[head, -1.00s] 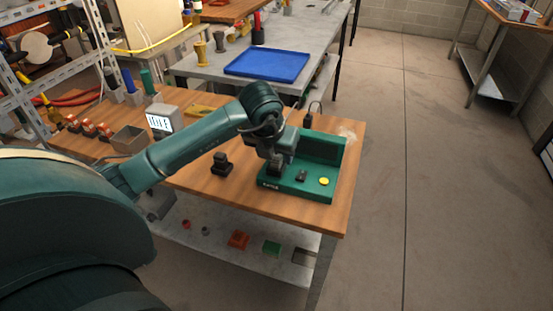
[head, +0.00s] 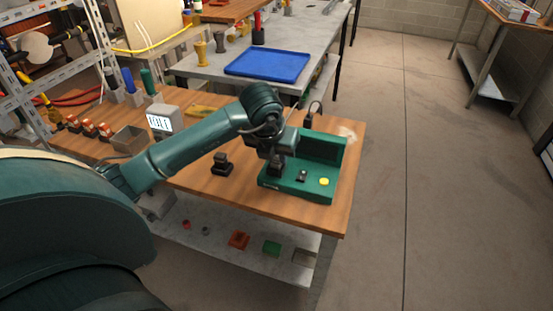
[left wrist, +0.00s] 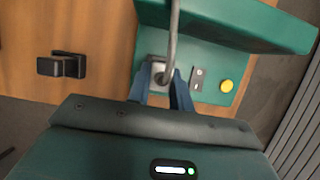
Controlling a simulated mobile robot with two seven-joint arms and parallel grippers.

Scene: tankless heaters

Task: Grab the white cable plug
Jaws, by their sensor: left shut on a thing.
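My left gripper (head: 277,168) is low over the left part of the green test fixture (head: 322,146). In the left wrist view its two blue-grey fingers (left wrist: 164,88) are shut on the pale cable plug (left wrist: 157,68). A grey cable (left wrist: 174,35) runs from the plug up past the fixture's back wall. The fingers hide much of the plug, and I cannot tell if it is seated in the fixture. The fixture's yellow button (head: 323,181) and small dark switch (head: 302,175) are right of the gripper. My right gripper is not in view.
A black block-shaped holder (head: 221,165) stands on the wooden table (head: 215,188) left of the fixture. A grey box with a display (head: 162,119) and an open bin (head: 130,139) are farther left. A blue tray (head: 267,65) lies on the bench behind. The floor at right is clear.

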